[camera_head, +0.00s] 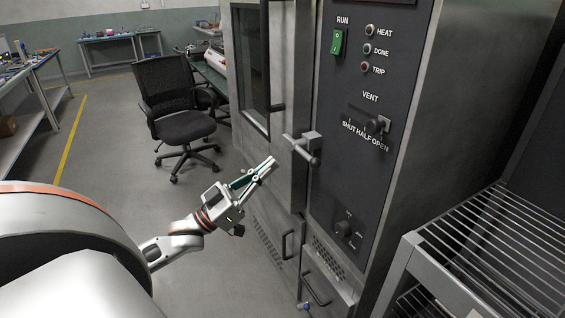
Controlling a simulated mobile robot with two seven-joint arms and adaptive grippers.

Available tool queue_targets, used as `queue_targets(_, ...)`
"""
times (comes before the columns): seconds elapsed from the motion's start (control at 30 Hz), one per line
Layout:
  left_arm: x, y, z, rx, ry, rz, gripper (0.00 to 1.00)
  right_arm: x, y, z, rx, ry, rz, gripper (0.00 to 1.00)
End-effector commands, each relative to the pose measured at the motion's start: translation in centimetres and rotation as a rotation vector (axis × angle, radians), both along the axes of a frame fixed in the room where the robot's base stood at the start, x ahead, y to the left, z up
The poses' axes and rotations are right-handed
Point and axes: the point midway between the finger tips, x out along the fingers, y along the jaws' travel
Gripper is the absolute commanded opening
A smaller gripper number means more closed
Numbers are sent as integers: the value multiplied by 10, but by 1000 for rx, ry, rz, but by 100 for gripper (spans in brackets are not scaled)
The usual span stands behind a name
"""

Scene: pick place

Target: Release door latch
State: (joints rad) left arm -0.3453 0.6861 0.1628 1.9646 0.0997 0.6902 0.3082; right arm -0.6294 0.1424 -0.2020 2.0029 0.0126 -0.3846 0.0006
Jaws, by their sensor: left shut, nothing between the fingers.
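The door latch (306,146) is a grey metal handle at the right edge of the oven door (284,105), beside the dark control panel. The door has a tall dark window and looks closed. My left gripper (268,165) is shut and empty. In the picture its fingertips point up and right, a little left of and below the latch, with a visible gap between them. My right gripper is not in view.
The control panel (348,180) carries a green RUN switch (338,42), several indicator lamps and a vent lever (376,125). A wire rack (500,240) stands at the lower right. A black office chair (180,120) stands on the floor behind my arm. Workbenches are further left.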

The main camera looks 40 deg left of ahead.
Motion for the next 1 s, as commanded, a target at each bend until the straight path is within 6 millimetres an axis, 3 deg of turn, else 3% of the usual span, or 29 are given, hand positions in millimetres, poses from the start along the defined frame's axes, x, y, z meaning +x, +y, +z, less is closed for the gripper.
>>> queue_targets(0.53, 75, -31, 51, -1, -5, 0, 0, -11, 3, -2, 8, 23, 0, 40)
queue_targets(0.6, 76, -31, 31, -2, 5, 0, 0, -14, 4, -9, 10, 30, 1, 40)
queue_targets(0.7, 78, -32, 19, -1, 4, 1, 0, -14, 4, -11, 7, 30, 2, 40)
queue_targets(1.0, 80, -33, 7, 0, 1, 0, 0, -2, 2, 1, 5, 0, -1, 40)
